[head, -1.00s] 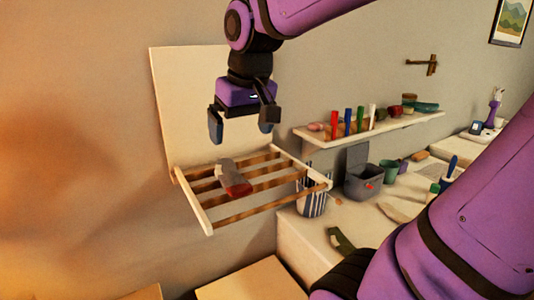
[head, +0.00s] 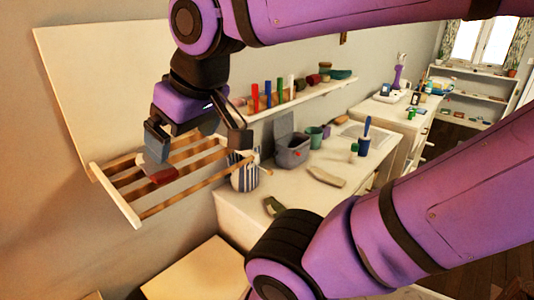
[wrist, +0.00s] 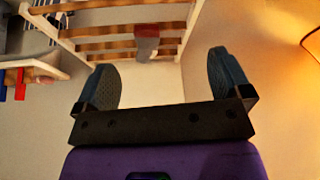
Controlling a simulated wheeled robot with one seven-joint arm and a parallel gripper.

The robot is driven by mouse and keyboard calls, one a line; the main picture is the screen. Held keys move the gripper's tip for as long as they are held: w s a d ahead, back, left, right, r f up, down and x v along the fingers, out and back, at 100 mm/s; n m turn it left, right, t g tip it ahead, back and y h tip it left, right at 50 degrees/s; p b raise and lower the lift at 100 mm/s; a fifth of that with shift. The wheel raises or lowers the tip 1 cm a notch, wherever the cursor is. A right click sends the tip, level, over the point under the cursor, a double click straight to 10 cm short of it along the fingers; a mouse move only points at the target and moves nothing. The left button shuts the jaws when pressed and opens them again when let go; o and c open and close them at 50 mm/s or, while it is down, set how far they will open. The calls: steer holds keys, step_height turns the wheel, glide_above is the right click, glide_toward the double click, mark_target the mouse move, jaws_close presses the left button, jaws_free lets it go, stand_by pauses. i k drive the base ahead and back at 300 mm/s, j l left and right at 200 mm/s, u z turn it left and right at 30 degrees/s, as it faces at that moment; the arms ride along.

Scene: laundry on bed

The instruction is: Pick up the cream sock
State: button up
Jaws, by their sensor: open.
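A small sock-like item (head: 163,175) with a pale grey-beige part and a dark red end lies across the slats of the wooden wall rack (head: 135,214). It also shows in the wrist view (wrist: 147,42), beyond the fingers. My gripper (head: 198,150) is open and empty, over the rack in the head view; one finger hides part of this item. A flat cream cloth-like piece (head: 326,177) lies on the counter, apart from my gripper. I cannot tell for certain which of these two is the cream sock.
A dark green piece (head: 274,207) lies near the counter's front edge. A striped pot (head: 245,177), a grey bin (head: 291,150) and cups stand on the counter (head: 232,215). A wall shelf (head: 309,98) holds several coloured items.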

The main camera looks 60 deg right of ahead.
mark_target(319, 175)
steer(key=l+z, duration=0.1)
steer(key=z, duration=0.35)
steer(key=k+l+z, duration=0.1)
steer(key=z, duration=0.4)
steer(key=l+z, duration=0.2)
steer(key=z, duration=0.25)
steer(key=l+z, duration=0.15)
steer(key=z, duration=0.35)
steer(key=i+l+u, duration=0.15)
steer(key=l+u, duration=0.25)
steer(key=i+l+u, duration=0.15)
steer(key=l+u, duration=0.2)
